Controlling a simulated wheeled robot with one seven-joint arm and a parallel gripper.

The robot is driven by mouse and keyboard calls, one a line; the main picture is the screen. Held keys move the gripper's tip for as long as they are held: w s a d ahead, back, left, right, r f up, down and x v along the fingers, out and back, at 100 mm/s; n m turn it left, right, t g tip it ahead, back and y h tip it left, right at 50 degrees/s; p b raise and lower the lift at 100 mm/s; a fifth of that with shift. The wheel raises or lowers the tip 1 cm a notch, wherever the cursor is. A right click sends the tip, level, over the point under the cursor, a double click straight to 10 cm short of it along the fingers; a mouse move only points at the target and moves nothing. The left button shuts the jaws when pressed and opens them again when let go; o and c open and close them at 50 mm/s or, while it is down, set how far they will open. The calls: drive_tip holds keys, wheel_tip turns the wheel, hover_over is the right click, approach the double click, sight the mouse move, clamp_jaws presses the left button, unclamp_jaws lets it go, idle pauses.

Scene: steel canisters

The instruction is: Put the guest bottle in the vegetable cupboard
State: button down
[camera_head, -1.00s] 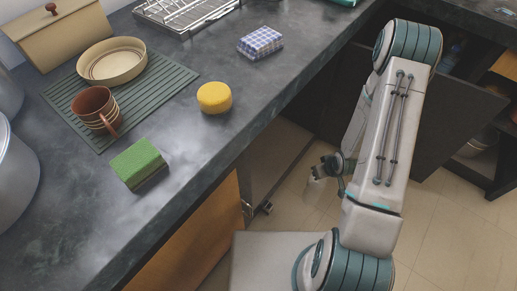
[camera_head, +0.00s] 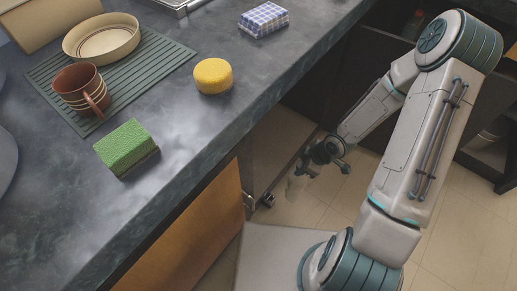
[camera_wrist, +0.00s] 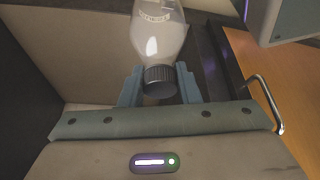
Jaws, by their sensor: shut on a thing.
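The bottle (camera_wrist: 158,35) is pale and see-through with a dark ribbed cap and faint lettering. My gripper (camera_wrist: 160,85) is shut on it near the cap, with a blue finger on each side. In the head view my gripper (camera_head: 312,165) is low beside the counter's front, and the bottle (camera_head: 297,186) shows small and pale below it. The cupboard (camera_head: 283,145) under the counter stands open near my gripper. Whether it is the vegetable cupboard cannot be told. Its inside is mostly hidden in the head view.
On the counter (camera_head: 190,140) are a green sponge (camera_head: 125,148), a yellow round sponge (camera_head: 213,75), a folded checked cloth (camera_head: 263,18), a brown mug (camera_head: 82,90) and a bowl (camera_head: 102,38). Tiled floor is free below.

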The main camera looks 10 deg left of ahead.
drive_tip(key=w+a+b, duration=0.4)
drive_tip(key=a, duration=1)
drive_tip(key=shift+a, duration=0.3)
drive_tip(key=shift+b+x, duration=1.5)
drive_tip(key=shift+x, duration=0.35)
drive_tip(key=shift+f, duration=0.2)
drive_tip(key=c, duration=1.1)
unclamp_jaws()
drive_tip(key=p+v, duration=0.7)
drive_tip(key=v, duration=0.5)
drive_tip(key=shift+d+r, duration=0.15)
